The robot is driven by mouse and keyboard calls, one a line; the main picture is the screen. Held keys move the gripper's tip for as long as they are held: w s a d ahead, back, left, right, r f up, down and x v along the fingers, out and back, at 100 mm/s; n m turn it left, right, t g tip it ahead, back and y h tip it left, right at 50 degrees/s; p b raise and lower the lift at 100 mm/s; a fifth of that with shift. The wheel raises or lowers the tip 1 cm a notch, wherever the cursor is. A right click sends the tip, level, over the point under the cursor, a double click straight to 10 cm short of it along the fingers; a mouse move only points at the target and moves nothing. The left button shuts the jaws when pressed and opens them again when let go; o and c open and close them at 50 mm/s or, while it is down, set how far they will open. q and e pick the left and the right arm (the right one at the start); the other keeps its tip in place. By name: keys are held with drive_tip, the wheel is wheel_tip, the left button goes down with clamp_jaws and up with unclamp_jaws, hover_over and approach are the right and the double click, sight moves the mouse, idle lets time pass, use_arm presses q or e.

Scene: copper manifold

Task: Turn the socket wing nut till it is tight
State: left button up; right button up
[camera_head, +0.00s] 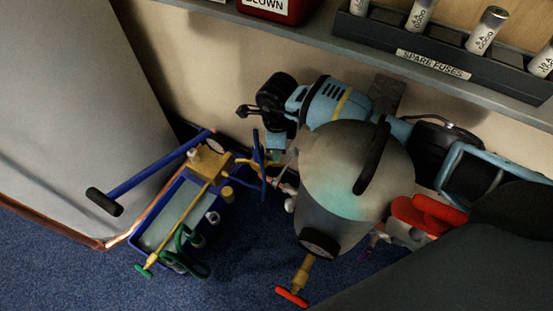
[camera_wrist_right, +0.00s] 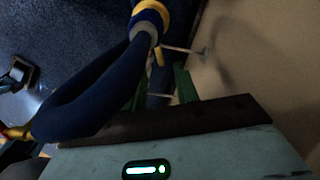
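The brass manifold block (camera_head: 207,165) with a round gauge sits at the blue tray (camera_head: 143,233). A blue winged part (camera_head: 258,158), which may be the socket wing nut, stands at its right side. My right gripper (camera_head: 276,152) is beside that part, partly hidden. In the wrist view, my right gripper's green fingers (camera_wrist_right: 163,88) stand apart, with a dark blue part between them; I cannot tell whether they touch it. A thick blue looped part (camera_wrist_right: 95,88) with a yellow collar and grey end lies close in front. My left gripper is not in view.
A blue bar with a black grip (camera_head: 104,202) sticks out left. Green handles (camera_head: 185,245) hang at the tray. A grey domed body (camera_head: 345,170) with a black handle blocks the middle. A shelf (camera_head: 400,57) with spare fuses overhangs. Blue carpet (camera_head: 60,270) is clear lower left.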

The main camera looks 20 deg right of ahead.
wheel_tip(320, 180, down, 6)
drive_tip(key=shift+b, duration=1.15)
clamp_jaws()
